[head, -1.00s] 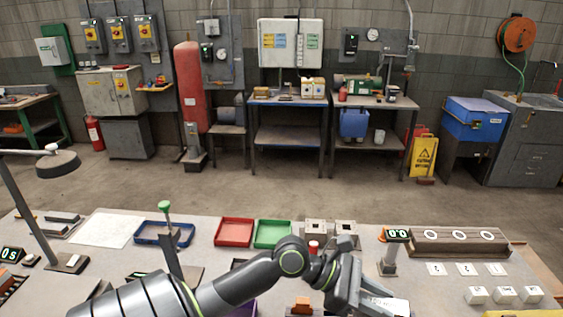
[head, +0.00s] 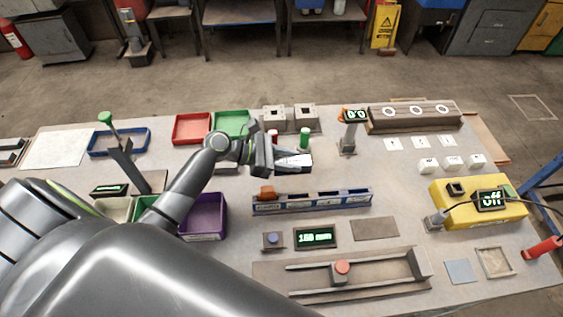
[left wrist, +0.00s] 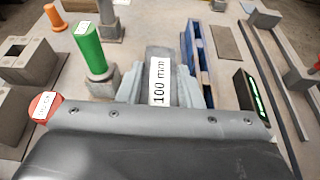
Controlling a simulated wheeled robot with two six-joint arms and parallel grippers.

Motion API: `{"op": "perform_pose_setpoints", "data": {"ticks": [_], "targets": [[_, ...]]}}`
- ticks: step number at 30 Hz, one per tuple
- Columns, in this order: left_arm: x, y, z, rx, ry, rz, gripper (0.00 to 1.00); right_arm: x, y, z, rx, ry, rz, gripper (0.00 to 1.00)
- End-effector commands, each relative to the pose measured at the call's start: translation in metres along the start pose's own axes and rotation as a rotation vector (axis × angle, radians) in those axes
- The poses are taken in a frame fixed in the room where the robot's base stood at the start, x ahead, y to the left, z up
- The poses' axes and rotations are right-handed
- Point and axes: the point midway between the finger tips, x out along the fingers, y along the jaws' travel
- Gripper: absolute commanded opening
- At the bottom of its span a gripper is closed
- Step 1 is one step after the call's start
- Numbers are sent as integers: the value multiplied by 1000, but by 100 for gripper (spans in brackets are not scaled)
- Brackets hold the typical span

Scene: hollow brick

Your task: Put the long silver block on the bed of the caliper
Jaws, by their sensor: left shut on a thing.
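My left gripper (head: 300,160) is shut on a silver block with a white label, held above the table behind the blue rack. In the left wrist view the block (left wrist: 158,82) sits between the fingers and its label reads 100 mm. The gripper hides part of it. The caliper (head: 345,283) lies at the front of the table, with two long rails, a fixed end at the right and a slider with a red knob (head: 342,267). Its bed between the rails holds no block that I can see. A display (head: 315,237) behind it reads about 168 mm. My right gripper is not in view.
The blue rack (head: 330,201) stands between the gripper and the caliper, with an orange piece (head: 267,193) at its left end. A green cylinder (head: 304,138) stands close to the gripper. A yellow device (head: 470,210) is at the right, a purple bin (head: 205,215) at the left.

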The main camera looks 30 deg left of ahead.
Motion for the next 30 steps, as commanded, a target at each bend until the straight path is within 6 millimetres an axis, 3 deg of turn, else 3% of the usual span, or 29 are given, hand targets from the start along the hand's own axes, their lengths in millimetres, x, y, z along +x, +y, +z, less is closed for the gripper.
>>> {"op": "perform_pose_setpoints", "data": {"ticks": [16, 29, 30], "targets": [[23, 0, -51, 0, -5, 0, 0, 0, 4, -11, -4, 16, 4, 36], [25, 0, -57, 2, -4, 1, 0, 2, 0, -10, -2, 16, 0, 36], [25, 0, -59, 1, -1, 1, 34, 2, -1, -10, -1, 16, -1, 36]]}}
